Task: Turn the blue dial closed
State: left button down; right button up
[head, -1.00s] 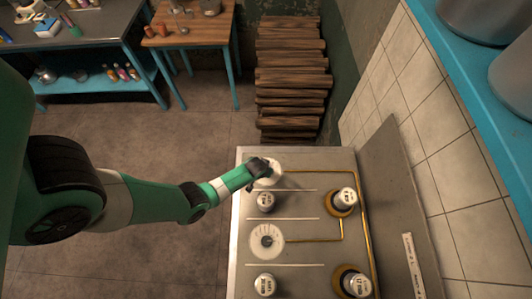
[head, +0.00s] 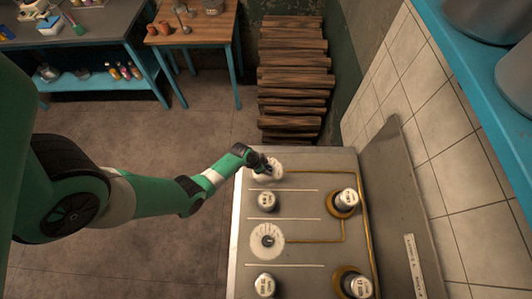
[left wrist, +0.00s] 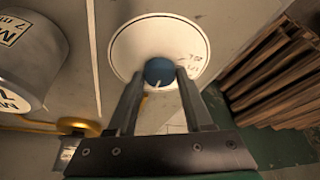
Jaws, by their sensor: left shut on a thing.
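My left gripper (left wrist: 160,82) is shut on the blue dial, with a finger on each side. In the head view the left gripper (head: 268,166) is over the upper white scale plate (head: 272,172) and hides the dial. A second scale plate with a dark dial (head: 267,240) lies lower on the panel. My right gripper is not in view.
The grey panel (head: 300,203) carries several labelled metal cans, including one just below the upper plate (head: 267,201) and one on a brass ring (head: 346,199). A metal backboard (head: 395,200) stands at its right. A wood stack (head: 292,80) is behind.

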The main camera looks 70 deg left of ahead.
pick_arm(q)
jog(key=shift+m, duration=0.3)
jog(key=shift+c, duration=1.5)
grip_release()
jog(key=p+v, duration=1.1)
jog(key=shift+r, duration=0.35)
jog(key=shift+a, duration=0.15)
